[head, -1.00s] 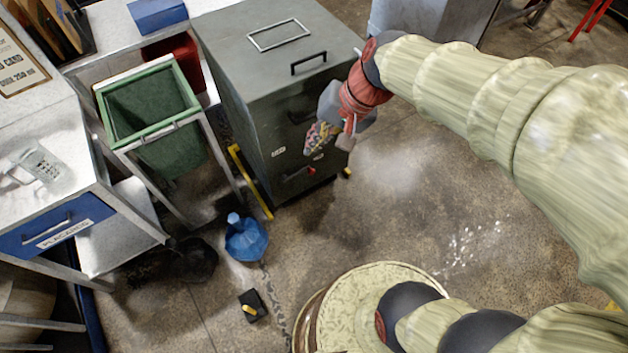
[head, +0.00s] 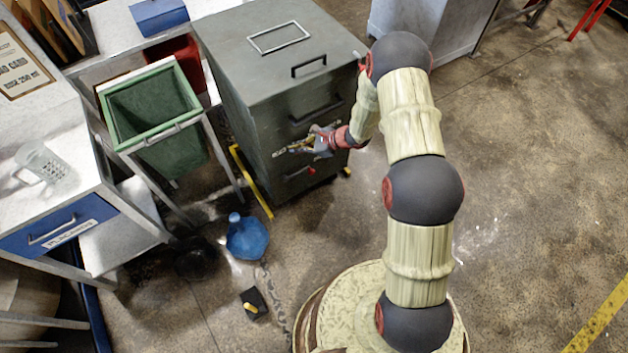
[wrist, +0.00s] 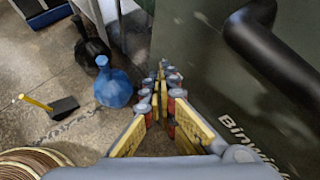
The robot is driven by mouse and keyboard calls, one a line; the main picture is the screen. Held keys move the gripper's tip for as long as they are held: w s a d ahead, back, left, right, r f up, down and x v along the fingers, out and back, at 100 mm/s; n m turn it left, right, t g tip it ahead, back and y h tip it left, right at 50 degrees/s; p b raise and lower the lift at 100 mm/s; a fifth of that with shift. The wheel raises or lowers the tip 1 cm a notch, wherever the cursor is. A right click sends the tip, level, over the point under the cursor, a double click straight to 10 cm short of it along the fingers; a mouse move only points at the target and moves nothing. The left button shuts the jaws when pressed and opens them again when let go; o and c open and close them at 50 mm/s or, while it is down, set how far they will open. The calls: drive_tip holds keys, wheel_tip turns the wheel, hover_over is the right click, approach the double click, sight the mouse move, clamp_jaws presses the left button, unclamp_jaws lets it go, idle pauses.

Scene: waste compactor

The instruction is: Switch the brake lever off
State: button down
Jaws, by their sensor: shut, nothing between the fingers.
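My gripper (head: 292,149) is shut and empty. It lies close along the front of the dark green compactor cabinet (head: 258,95), below a black handle, its fingers pointing left. A small red lever (head: 310,170) shows on the cabinet front just below my gripper. A black block with a yellow lever (head: 252,304) stands on the floor in front, well away from my gripper. No label tells which is the brake lever. In the wrist view my gripper's fingers (wrist: 162,68) meet at their tips beside the cabinet face, and the black block with its yellow lever (wrist: 50,105) is at left.
A blue jug (head: 246,238) and a dark jug-like object (wrist: 90,40) stand on the floor. A green bin (head: 150,115) hangs in a frame at left, beside a white bench with a blue drawer (head: 58,226). The floor to the right is open.

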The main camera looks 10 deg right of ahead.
drive_tip(key=s+d+f+m+h, duration=0.1)
drive_tip(key=d+f+m, duration=0.2)
drive_tip(key=f, duration=0.6)
drive_tip(key=s+d+f+m+t+h, duration=0.1)
drive_tip(key=s+d+f+m+h, duration=0.1)
drive_tip(key=f, duration=0.7)
drive_tip(key=s+d+f+m+t+h, duration=0.1)
drive_tip(key=d+f+m, duration=0.4)
drive_tip(key=f, duration=0.5)
drive_tip(key=shift+s+m+h+p, duration=0.2)
drive_tip(key=shift+m+h+p, duration=0.25)
drive_tip(key=shift+m, duration=0.15)
drive_tip(key=w+a+f+b, duration=0.2)
drive_tip(key=w+f+b, duration=0.1)
drive_tip(key=w, duration=0.3)
drive_tip(key=shift+w+a, duration=0.35)
drive_tip(key=shift+w, duration=0.05)
drive_tip(key=shift+d+b, duration=0.15)
drive_tip(key=shift+b, duration=0.15)
